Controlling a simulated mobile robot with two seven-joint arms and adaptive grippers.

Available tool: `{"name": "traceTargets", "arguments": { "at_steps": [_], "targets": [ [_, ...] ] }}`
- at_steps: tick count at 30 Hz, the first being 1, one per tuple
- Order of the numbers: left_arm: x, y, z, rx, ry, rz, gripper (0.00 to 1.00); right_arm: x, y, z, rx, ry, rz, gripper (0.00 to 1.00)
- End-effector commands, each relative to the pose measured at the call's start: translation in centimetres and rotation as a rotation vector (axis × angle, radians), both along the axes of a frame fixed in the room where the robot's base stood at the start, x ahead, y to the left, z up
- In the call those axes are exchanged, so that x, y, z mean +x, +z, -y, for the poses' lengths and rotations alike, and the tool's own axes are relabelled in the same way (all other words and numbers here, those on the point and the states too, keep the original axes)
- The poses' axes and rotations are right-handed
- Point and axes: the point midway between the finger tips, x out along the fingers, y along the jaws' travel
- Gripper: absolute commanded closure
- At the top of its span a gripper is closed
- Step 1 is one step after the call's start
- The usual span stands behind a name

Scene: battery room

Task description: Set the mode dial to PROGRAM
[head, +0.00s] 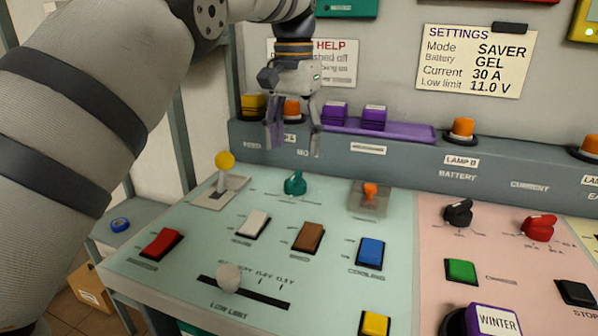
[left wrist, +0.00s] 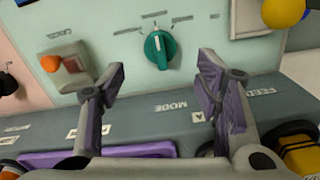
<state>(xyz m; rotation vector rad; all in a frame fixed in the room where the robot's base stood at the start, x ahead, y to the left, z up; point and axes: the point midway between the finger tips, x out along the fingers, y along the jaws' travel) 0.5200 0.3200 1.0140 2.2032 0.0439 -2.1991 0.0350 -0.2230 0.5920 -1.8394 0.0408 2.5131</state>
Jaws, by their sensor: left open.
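The mode dial is a green knob (head: 295,183) on the pale green panel, below a label on the grey ledge. In the left wrist view the green knob (left wrist: 159,48) lies beyond and between the fingertips, and the ledge label reads MODE. The knob's pointer shows, but its position words are too small to read. My left gripper (head: 293,150) hangs open and empty above and behind the knob, apart from it. Its two fingers (left wrist: 160,85) are spread wide in the left wrist view. My right gripper is not in view.
A yellow-ball lever (head: 225,161) stands left of the knob and an orange toggle (head: 370,190) right of it. White (head: 254,225) and brown (head: 308,237) switches lie in front. A purple tray (head: 400,130) sits on the ledge behind. A settings card (head: 476,62) reads Mode SAVER.

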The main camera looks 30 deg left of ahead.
Motion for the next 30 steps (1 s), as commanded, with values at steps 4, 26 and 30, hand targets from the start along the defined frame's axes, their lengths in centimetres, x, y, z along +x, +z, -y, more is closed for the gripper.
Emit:
{"name": "traceTargets", "arguments": {
  "at_steps": [4,26,30],
  "targets": [
    [-0.2,-3.6,0.0,0.0,0.0,-0.001,0.42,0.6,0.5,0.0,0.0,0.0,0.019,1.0],
    [0.0,-8.0,0.0,0.0,0.0,0.001,0.83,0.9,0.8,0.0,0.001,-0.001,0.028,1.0],
    [0.0,-8.0,0.0,0.0,0.0,0.001,0.91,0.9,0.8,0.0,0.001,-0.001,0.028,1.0]
  ]
}}
